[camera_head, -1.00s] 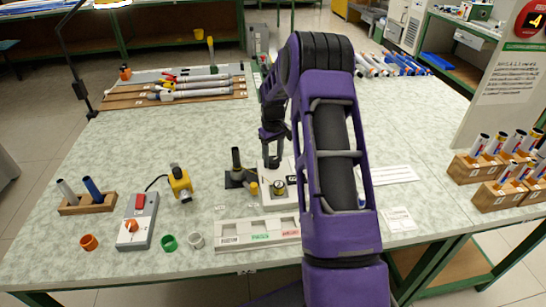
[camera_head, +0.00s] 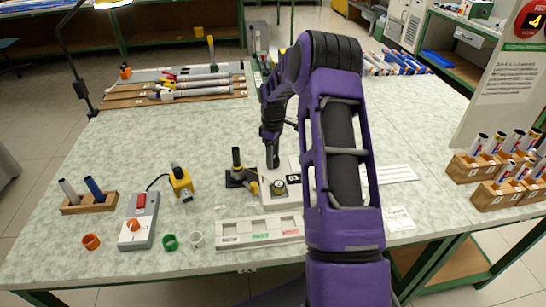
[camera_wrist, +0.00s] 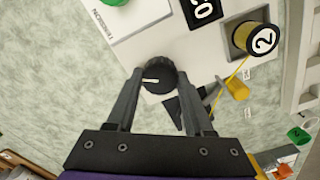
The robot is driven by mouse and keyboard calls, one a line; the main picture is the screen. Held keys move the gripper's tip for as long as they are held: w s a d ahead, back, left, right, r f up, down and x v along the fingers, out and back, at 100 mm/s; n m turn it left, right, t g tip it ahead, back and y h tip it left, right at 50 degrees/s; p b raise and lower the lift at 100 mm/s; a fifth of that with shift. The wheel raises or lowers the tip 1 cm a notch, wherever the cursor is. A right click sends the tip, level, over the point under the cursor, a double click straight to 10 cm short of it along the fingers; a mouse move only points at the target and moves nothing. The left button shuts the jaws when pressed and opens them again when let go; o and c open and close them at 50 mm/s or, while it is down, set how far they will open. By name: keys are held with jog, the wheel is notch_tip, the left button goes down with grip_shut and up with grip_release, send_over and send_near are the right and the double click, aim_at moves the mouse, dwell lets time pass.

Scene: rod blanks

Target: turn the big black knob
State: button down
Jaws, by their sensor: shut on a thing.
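The big black knob (camera_wrist: 158,76) has a white pointer line and sits on a white box, seen in the wrist view. My gripper (camera_wrist: 159,74) is shut on the knob, with one finger on each side of it. The white box shows in the head view (camera_head: 271,191) too, under my gripper (camera_head: 271,160). There the knob is hidden behind my gripper.
A grey switch box (camera_head: 138,222) with red and orange controls is further left. A labelled tray (camera_head: 259,231) lies in front. Wooden rod holders (camera_head: 492,196) stand at the right.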

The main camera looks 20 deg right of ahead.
dwell(0.3)
jog(key=shift+c, duration=1.4)
grip_release()
notch_tip(320, 180, up, 18)
jog(key=p, duration=0.1)
jog(key=shift+f, duration=0.25)
